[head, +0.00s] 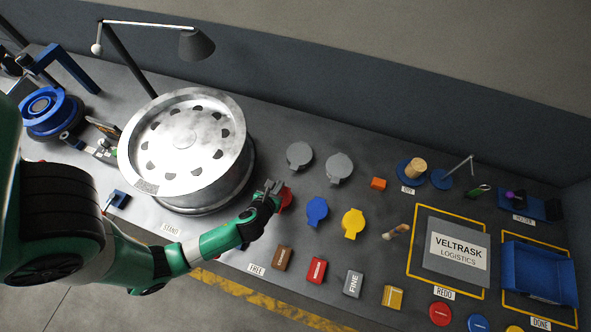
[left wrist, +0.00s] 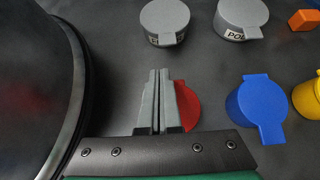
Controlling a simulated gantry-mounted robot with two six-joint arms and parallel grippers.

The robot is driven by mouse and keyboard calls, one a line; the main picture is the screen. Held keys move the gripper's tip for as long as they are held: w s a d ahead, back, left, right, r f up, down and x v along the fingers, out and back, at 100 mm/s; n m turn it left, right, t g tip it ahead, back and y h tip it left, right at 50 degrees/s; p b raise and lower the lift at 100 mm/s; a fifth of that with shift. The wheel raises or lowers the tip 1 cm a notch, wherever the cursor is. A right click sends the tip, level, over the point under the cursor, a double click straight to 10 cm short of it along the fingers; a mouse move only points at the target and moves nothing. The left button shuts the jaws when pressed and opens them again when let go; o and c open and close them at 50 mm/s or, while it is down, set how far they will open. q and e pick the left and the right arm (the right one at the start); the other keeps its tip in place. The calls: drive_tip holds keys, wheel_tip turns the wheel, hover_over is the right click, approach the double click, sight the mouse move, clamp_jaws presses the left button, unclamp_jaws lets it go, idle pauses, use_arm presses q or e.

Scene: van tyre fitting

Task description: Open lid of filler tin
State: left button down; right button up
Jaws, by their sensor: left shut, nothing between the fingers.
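Several lidded tins with side tabs stand on the bench: a red tin (head: 286,199), a blue tin (head: 317,210), a yellow tin (head: 353,222) and two grey tins (head: 299,154) (head: 339,167). I cannot read which is the filler tin. One grey tin's label starts with "PO" in the left wrist view (left wrist: 241,17); the other's label is partly hidden. All lids look closed. My left gripper (head: 273,187) is shut and empty, at the red tin. In the left wrist view its fingers (left wrist: 159,80) cover the left part of the red tin (left wrist: 189,105); I cannot tell if they touch. My right gripper is not in view.
A large silver wheel (head: 185,138) stands close to the left of my left gripper. Brown (head: 282,257), red (head: 316,270) and grey (head: 353,283) blocks lie along the front. An orange block (head: 378,184) lies right of the tins. A lamp (head: 197,45) stands behind the wheel.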

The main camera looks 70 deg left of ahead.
use_arm(q)
drive_tip(key=shift+w+a+f, duration=0.1)
drive_tip(key=shift+w, duration=0.1)
drive_tip(key=b+x, duration=0.3)
drive_tip(key=x, duration=0.5)
drive_tip(key=shift+w+a+f, duration=0.1)
drive_tip(key=shift+w+a, duration=0.05)
drive_tip(key=shift+w, duration=0.05)
drive_tip(key=shift+w+a+f+b, duration=0.25)
drive_tip(key=shift+w+a+b, duration=0.05)
drive_tip(key=shift+a+b, duration=0.05)
